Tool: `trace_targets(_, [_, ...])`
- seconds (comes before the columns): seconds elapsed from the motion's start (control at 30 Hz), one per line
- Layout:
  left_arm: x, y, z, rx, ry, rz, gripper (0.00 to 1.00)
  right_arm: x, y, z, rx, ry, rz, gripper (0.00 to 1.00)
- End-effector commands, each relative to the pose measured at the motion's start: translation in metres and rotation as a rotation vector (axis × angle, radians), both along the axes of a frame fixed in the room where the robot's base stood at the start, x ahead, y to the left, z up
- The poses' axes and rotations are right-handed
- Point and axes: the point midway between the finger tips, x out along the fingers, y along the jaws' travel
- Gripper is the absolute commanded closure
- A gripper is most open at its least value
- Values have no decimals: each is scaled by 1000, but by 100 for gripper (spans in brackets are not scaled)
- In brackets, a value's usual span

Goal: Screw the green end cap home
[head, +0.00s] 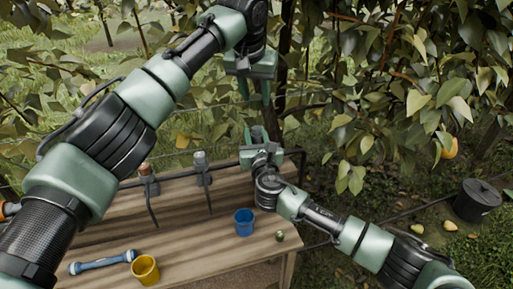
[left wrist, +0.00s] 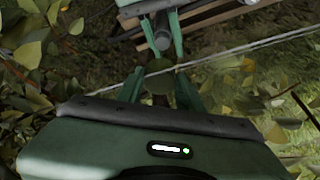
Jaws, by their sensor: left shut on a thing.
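My left gripper (head: 255,98) points down from the top middle of the head view. In the left wrist view its two green fingers (left wrist: 158,92) are shut on a dark olive-green round piece, which looks like the green end cap (left wrist: 158,68). My right gripper (head: 257,132) points up from the bench's back edge. In the left wrist view its fingers stand on both sides of a grey cylinder (left wrist: 162,35) and seem to hold it. The cap and the cylinder look apart, roughly in line, with the cap above in the head view.
The wooden bench (head: 185,235) holds a blue cup (head: 244,222), a yellow cup (head: 145,270), a blue-and-white tool (head: 100,262) and a small dark green round thing (head: 280,236). Two holders, one with a brown top (head: 146,168), one grey (head: 200,160), stand behind. Leafy branches surround both grippers.

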Motion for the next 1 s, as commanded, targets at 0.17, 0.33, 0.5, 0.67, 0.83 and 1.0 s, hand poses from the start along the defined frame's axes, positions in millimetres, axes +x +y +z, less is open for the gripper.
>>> trace_targets(0.17, [0, 0, 0, 0, 0, 0, 100, 0, 0, -1, 0, 2, -1, 100])
trace_targets(0.33, [0, 0, 0, 0, 0, 0, 100, 0, -1, -1, 0, 2, -1, 100])
trace_targets(0.5, [0, 0, 0, 0, 0, 0, 100, 0, -1, -1, 0, 2, -1, 100])
trace_targets(0.67, [0, 0, 0, 0, 0, 0, 100, 0, -1, -2, 0, 2, -1, 100])
trace_targets(0.83, [0, 0, 0, 0, 0, 0, 100, 0, -1, -2, 0, 2, -1, 100])
trace_targets(1.0, [0, 0, -11, 3, 2, -1, 100, 0, -1, -2, -1, 3, -1, 100])
